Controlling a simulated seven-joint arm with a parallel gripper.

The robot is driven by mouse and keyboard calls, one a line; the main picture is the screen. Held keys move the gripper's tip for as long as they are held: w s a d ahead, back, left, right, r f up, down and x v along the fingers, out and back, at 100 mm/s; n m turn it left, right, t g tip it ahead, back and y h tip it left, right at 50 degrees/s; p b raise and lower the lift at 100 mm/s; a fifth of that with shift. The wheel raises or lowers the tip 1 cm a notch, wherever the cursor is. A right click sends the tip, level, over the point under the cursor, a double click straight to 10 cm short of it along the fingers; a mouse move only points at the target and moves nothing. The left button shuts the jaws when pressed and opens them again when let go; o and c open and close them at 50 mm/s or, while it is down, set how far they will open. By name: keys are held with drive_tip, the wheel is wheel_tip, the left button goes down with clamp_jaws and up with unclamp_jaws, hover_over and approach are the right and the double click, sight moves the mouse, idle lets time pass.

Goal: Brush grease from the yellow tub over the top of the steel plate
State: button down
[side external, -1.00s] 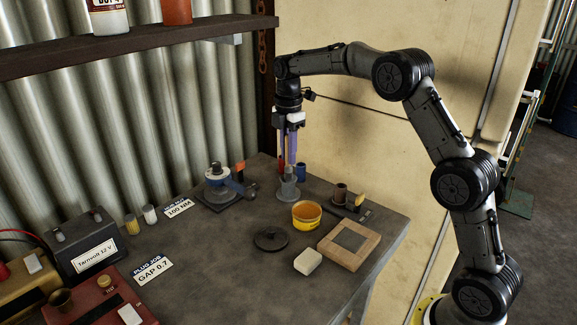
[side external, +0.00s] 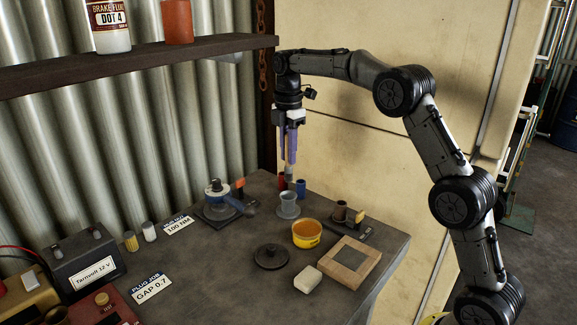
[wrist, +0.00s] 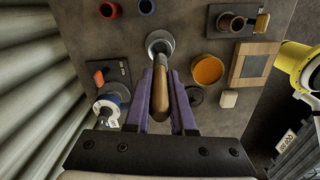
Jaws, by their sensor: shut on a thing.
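My gripper (side external: 290,158) is shut on a brush with a wooden handle (wrist: 160,92). The brush (side external: 290,173) hangs roughly upright above a grey flared holder (side external: 288,206), which also shows in the wrist view (wrist: 160,41). Its bristles are too small to make out. The yellow tub (side external: 307,243) stands open to the right of the holder, with orange grease (wrist: 207,69) inside. The steel plate (side external: 350,257) lies in a square wooden frame at the table's right, also seen in the wrist view (wrist: 251,66).
A dark round disc (side external: 270,257) and a pale block (side external: 308,279) lie in front of the tub. Red (side external: 281,181) and blue (side external: 301,188) cylinders stand behind the holder. A dark tray with a cup (side external: 340,211) is at the back right. The table's front middle is clear.

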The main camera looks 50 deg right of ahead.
drive_tip(key=s+a+g+y, duration=0.25)
drive_tip(key=s+a, duration=0.25)
drive_tip(key=s, duration=0.4)
drive_tip(key=shift+g+h, duration=0.25)
drive_tip(key=shift+g, duration=0.2)
drive_tip(key=shift+d+f, duration=0.1)
drive_tip(key=shift+f, duration=2.95)
drive_tip(key=shift+f, duration=0.6)
drive_tip(key=shift+w, duration=0.1)
wheel_tip(320, 180, up, 7)
